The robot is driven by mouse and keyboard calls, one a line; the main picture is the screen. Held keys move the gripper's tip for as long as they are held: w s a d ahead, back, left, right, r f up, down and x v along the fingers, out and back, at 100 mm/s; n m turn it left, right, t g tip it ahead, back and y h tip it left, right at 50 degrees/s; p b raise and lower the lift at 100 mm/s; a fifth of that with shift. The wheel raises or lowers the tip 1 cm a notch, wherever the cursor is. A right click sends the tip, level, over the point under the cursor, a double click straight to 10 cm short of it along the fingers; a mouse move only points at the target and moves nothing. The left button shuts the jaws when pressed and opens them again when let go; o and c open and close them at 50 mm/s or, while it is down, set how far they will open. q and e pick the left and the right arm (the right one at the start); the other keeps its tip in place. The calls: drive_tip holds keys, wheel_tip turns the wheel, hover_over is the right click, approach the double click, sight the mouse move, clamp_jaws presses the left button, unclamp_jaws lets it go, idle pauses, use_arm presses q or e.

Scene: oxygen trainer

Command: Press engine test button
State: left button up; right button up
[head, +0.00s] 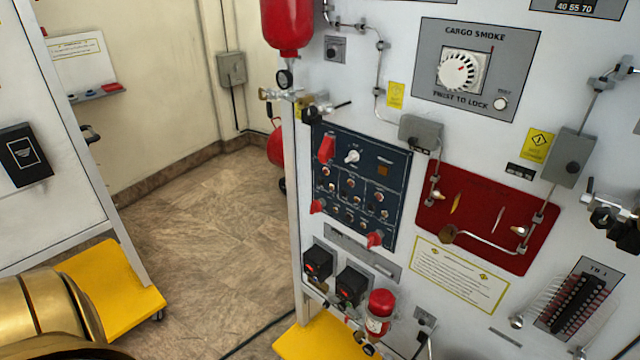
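A dark blue control panel (398,160) is set in the white trainer board, a little right of the middle. It carries several small round buttons or knobs, a white rotary switch (352,156) and red guarded switches, one of them at upper left (327,148). Its lettering is too small to read, so I cannot tell which control is the engine test button. Above right, the grey CARGO SMOKE panel (436,107) has a large white dial (459,71) and a small white round button (501,103) under a tiny, unclear label. Neither of my grippers is in view.
A red bottle (287,24) and piping stand out at the board's left edge. Black boxes (318,263) and a small red cylinder (380,305) project below the blue panel. A yellow-footed stand (110,285) is at left. Tiled floor (205,215) between is clear.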

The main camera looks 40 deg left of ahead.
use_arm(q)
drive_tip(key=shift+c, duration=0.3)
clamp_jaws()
